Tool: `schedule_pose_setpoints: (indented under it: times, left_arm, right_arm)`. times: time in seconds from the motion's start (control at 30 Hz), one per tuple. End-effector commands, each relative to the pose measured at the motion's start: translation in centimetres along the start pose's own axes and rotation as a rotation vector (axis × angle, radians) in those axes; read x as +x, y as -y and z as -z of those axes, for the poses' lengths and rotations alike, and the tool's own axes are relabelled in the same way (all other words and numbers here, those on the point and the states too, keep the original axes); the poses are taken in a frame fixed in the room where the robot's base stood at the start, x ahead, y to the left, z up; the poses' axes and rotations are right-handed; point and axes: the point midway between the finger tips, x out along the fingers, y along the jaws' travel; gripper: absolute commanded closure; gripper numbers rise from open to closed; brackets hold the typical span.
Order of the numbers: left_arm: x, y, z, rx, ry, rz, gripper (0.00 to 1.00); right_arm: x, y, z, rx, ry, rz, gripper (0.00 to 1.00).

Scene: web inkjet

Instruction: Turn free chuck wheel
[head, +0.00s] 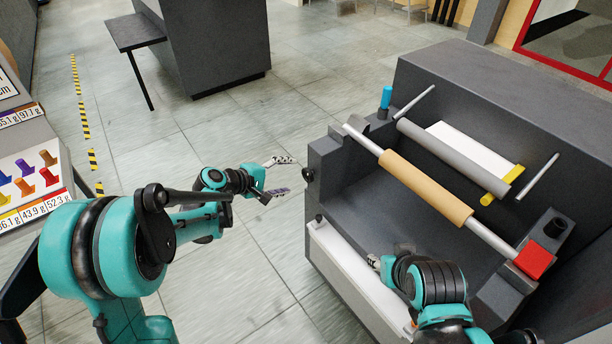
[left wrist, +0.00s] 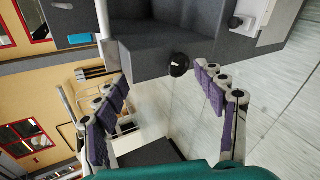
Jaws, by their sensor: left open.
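A small black wheel (head: 308,174) sticks out of the left end of the dark grey machine (head: 345,190). I take it for the free chuck wheel. My left gripper (head: 284,176) is open and empty just left of the wheel, apart from it. In the left wrist view the black wheel (left wrist: 179,64) lies ahead, between the lines of the two spread fingers and nearer the right one. My right gripper (head: 374,262) is low over the machine's front, its fingers mostly hidden by its own wrist.
A second, smaller black knob (head: 319,218) sits lower on the machine's corner. A roller with a tan sleeve (head: 425,185) lies across the machine, with a red block (head: 534,260) at its right end. The tiled floor left of the machine is clear.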

Motion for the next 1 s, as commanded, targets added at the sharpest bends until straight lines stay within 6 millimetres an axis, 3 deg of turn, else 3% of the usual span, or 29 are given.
schedule_pose_setpoints:
  times: [0.1, 0.3, 0.6, 0.77, 1.0]
  left_arm:
    - [3.6, 0.8, 2.7, -0.167, 0.071, -0.109, 0.3]
    - [7.5, 3.5, 5.5, -0.418, 0.202, -0.273, 0.3]
    - [9.3, 6.8, 6.8, -0.599, 0.32, -0.393, 0.3]
    - [10.7, 6.5, 6.6, -0.611, 0.332, -0.399, 0.3]
    - [14.2, 4.8, 5.8, -0.609, 0.33, -0.398, 0.3]
  right_arm:
    - [-0.2, 0.0, 0.1, 0.0, 0.0, 0.0, 0.6]
    - [-0.3, 0.0, 0.3, 0.0, 0.0, 0.0, 0.6]
    - [-0.4, 0.0, 0.3, 0.0, 0.0, 0.0, 0.6]
    - [0.0, 0.0, 0.0, 0.0, 0.0, 0.0, 0.6]
    - [1.0, 0.0, -0.7, 0.0, 0.0, 0.0, 0.6]
